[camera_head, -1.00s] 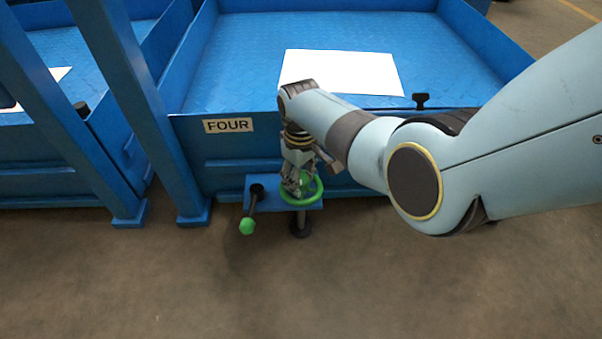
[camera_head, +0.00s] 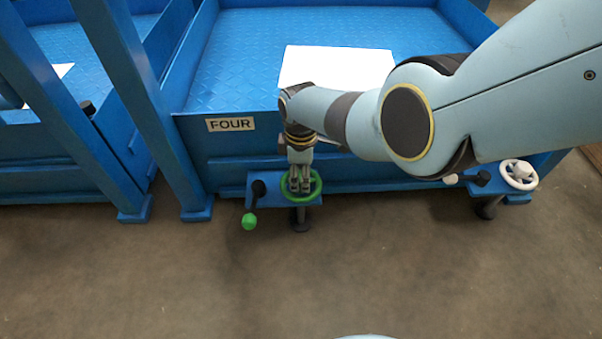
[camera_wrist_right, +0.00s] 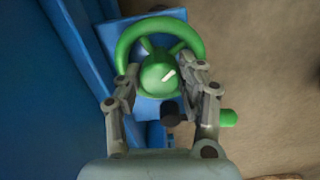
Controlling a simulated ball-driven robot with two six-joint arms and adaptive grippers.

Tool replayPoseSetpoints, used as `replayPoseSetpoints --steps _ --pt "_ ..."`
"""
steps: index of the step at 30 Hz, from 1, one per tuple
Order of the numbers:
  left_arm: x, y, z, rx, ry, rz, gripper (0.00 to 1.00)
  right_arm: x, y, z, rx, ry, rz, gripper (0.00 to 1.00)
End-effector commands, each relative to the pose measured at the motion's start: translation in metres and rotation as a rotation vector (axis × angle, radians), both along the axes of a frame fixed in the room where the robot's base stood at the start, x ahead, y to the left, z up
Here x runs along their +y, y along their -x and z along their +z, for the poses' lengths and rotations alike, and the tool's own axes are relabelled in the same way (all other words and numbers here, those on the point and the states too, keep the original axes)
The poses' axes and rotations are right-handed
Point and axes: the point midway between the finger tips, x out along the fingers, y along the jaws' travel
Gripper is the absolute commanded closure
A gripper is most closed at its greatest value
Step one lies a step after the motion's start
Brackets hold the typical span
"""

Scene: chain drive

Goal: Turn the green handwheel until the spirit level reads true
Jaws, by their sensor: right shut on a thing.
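The green handwheel (camera_head: 316,190) sits on a blue bracket at the front of the tray marked FOUR. My right gripper (camera_head: 299,186) comes down onto the wheel from above. In the right wrist view its fingers (camera_wrist_right: 160,78) stand on both sides of the green hub, inside the rim, and are shut on it. I cannot make out the spirit level. My left gripper is not in view.
A black crank with a green knob (camera_head: 249,221) stands just left of the wheel. A white handwheel (camera_head: 519,174) sits on another bracket at the right. A white sheet (camera_head: 335,66) lies in the blue tray (camera_head: 250,70). The floor (camera_head: 300,285) in front is clear.

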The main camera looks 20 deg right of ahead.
Motion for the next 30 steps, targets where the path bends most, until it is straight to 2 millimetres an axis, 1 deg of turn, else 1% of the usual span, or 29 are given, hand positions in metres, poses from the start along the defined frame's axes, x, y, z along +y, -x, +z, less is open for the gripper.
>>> replayPoseSetpoints --steps 6,17,18,21,23,24,30 --pt "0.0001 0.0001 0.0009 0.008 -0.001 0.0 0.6 -0.0003 0.0 -0.0003 0.0 0.0 0.032 0.93" --pt "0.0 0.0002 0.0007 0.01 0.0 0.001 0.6 -0.0002 0.0 -0.0004 0.0 0.0 0.035 0.93" --pt "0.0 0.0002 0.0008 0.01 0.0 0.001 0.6 -0.0002 0.0 -0.0004 0.0 0.0 0.034 0.6" --pt "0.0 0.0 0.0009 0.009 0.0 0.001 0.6 -0.0002 0.0001 -0.0003 0.0 0.0 0.034 0.47" --pt "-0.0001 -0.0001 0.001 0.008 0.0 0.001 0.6 -0.0002 0.0001 -0.0003 0.0 0.0 0.034 0.39" --pt "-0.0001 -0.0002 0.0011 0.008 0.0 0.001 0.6 -0.0002 0.0001 -0.0003 0.0 0.0 0.034 0.38" --pt "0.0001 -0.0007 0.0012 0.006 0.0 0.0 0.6 -0.0001 0.0 -0.0001 0.0 0.0 0.034 0.38"
